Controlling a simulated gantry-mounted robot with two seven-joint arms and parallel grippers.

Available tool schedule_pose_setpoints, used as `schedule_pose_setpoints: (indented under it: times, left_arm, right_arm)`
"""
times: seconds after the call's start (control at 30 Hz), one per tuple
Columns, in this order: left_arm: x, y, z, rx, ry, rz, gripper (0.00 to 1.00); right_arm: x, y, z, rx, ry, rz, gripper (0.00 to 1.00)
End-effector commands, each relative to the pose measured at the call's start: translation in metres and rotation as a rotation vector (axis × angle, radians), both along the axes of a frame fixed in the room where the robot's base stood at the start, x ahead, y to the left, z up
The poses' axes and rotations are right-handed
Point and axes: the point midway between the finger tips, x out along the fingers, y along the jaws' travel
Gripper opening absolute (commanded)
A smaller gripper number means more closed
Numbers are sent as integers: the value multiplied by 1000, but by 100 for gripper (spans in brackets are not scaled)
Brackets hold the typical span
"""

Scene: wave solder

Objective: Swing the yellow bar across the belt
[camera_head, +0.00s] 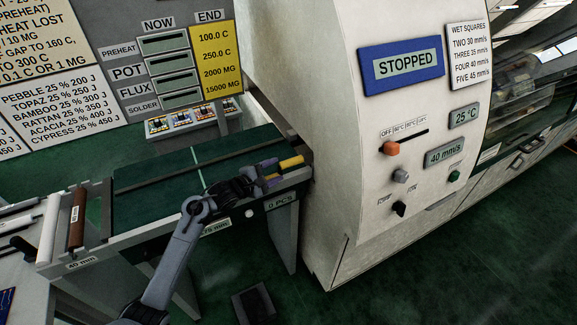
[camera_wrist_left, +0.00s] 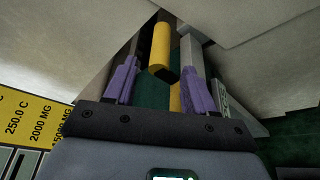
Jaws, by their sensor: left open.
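The yellow bar (camera_head: 291,162) lies at the right end of the green belt (camera_head: 150,172), near the machine opening. In the left wrist view the yellow bar (camera_wrist_left: 160,45) runs away from me, its near end between and just beyond the purple fingers. My left gripper (camera_head: 271,172) is open at the belt's front edge, close to the bar's near end. In the left wrist view its fingers (camera_wrist_left: 159,82) stand apart, with visible gaps to the bar. A second yellow piece (camera_wrist_left: 175,98) shows lower between the fingers. My right gripper is out of view.
The pale machine (camera_head: 330,130) with a STOPPED display (camera_head: 402,66) stands right of the belt, its wall close to my gripper. A brown roller (camera_head: 77,220) is at the belt's left end. Several small trays stand behind the belt. A floor pedal (camera_head: 254,305) lies below.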

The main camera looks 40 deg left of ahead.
Motion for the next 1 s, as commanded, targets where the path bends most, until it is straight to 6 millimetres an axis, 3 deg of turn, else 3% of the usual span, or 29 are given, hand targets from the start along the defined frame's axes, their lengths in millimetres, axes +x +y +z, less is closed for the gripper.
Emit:
schedule_pose_setpoints:
  times: [0.2,0.43,0.87,1.0]
  left_arm:
    - [36,-3,-9,-1,-1,0,55]
    - [61,-5,-14,0,0,0,55]
    - [69,-6,-15,1,0,1,55]
    - [69,-6,-15,1,0,1,38]
  right_arm:
    - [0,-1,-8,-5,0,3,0]
    - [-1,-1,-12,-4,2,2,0]
    - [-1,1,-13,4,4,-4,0]
    - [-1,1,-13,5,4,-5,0]
